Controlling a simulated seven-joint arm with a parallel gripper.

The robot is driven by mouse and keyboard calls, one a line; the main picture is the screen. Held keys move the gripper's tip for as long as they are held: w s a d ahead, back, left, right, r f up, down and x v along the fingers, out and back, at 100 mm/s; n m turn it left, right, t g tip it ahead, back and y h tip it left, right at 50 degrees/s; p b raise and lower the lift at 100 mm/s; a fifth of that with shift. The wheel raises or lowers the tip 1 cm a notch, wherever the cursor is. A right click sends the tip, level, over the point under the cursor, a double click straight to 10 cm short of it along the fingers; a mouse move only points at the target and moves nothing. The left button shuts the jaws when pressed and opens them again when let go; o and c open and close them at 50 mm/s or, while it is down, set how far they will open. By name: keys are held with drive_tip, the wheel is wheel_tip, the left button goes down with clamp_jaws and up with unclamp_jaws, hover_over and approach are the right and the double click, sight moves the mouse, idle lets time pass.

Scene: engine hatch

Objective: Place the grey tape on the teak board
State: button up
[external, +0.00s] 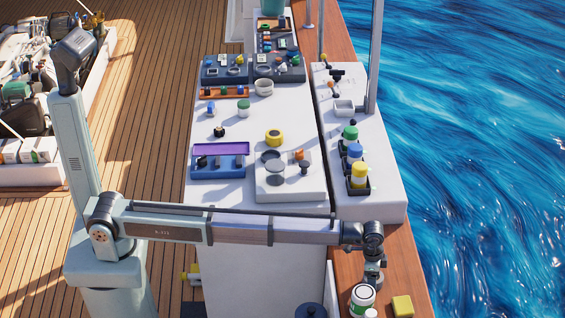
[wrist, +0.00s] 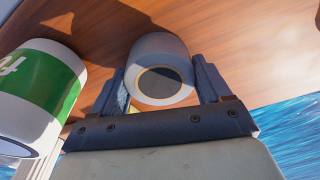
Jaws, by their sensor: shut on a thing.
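The grey tape (wrist: 160,48) is a roll held between the two fingers of my gripper (wrist: 158,66) in the wrist view, its dark round core facing the camera. Brown wood, which looks like the teak board (wrist: 245,30), lies behind the roll. I cannot tell whether the roll touches it. In the external view the wooden strip (external: 395,258) runs along the right side beside the water, and my wrist hangs over its near end. My fingertips and the tape are not clear there.
A white jar with a green band (external: 362,298) stands close to my gripper; it fills the left of the wrist view (wrist: 40,85). A yellow block (external: 402,306) sits to its right. The white counter (external: 215,125) behind holds trays and several bottles. Water lies beyond the strip.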

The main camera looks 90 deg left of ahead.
drive_tip(key=o, duration=1.1)
drive_tip(key=shift+f, duration=0.1)
drive_tip(key=shift+c, duration=0.2)
wheel_tip(320, 180, up, 12)
drive_tip(key=s, duration=0.1)
drive_tip(key=shift+s+a, duration=0.2)
